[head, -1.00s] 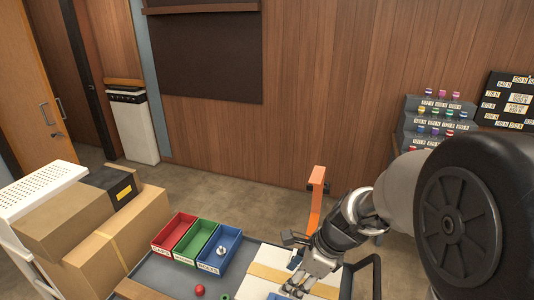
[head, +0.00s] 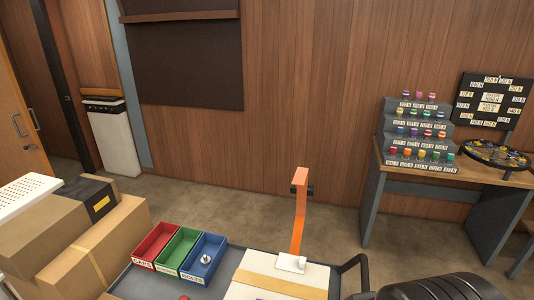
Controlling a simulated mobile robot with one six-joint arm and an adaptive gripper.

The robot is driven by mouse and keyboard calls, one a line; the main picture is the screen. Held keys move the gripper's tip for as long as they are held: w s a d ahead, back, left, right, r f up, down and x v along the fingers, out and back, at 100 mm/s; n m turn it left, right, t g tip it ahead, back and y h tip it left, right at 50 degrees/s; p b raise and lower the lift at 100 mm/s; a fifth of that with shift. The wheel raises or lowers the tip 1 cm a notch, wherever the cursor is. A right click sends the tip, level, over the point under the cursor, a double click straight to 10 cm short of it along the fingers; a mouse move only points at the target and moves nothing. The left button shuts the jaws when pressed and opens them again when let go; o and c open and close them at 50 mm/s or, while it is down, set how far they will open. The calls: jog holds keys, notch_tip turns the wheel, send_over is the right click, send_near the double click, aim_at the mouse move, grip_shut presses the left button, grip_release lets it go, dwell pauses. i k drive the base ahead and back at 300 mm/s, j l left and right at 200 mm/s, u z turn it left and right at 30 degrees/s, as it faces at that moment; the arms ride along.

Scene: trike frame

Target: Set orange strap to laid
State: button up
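The orange strap (head: 299,218) stands upright at the back edge of a pale box or case (head: 249,291) in the head view. Its upper end is bent over. Its lower end meets a small white piece (head: 291,263) on the box. My gripper is out of view; only a dark part of my arm shows at the bottom right. Nothing visible touches the strap.
Red, green and blue bins (head: 204,258) stand left of the box on a grey cart; the blue one holds a metal part. Cardboard boxes (head: 90,240) are stacked at the left. A dark handle (head: 356,265) rises at right. A bench (head: 455,172) with a stepped rack stands back right.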

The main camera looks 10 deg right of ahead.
aim_at(299, 180)
jog(key=l+z, duration=0.15)
jog(key=z, duration=0.2)
jog(key=l+z, duration=0.2)
jog(key=z, duration=0.15)
jog(key=l+z, duration=0.15)
jog(key=z, duration=0.2)
jog(key=i+l, duration=1.35)
jog(key=i+u, duration=0.25)
jog(key=u, duration=0.2)
jog(key=i+u, duration=0.25)
jog(key=u, duration=0.25)
jog(key=i+u, duration=0.2)
jog(key=u, duration=0.25)
jog(key=i+l+u, duration=0.2)
jog(key=u, duration=0.3)
jog(key=i+l+u, duration=0.15)
jog(key=l+u, duration=0.15)
jog(key=u, duration=0.15)
jog(key=i+l+u, duration=0.2)
jog(key=u, duration=0.3)
jog(key=i+l+u, duration=0.25)
jog(key=u, duration=0.25)
jog(key=i+l+u, duration=0.15)
jog(key=l+u, duration=0.35)
jog(key=k, duration=0.4)
jog(key=i+l, duration=0.2)
jog(key=l, duration=0.15)
jog(key=i+l+u, duration=0.1)
jog(key=i+l, duration=0.3)
jog(key=l, duration=0.25)
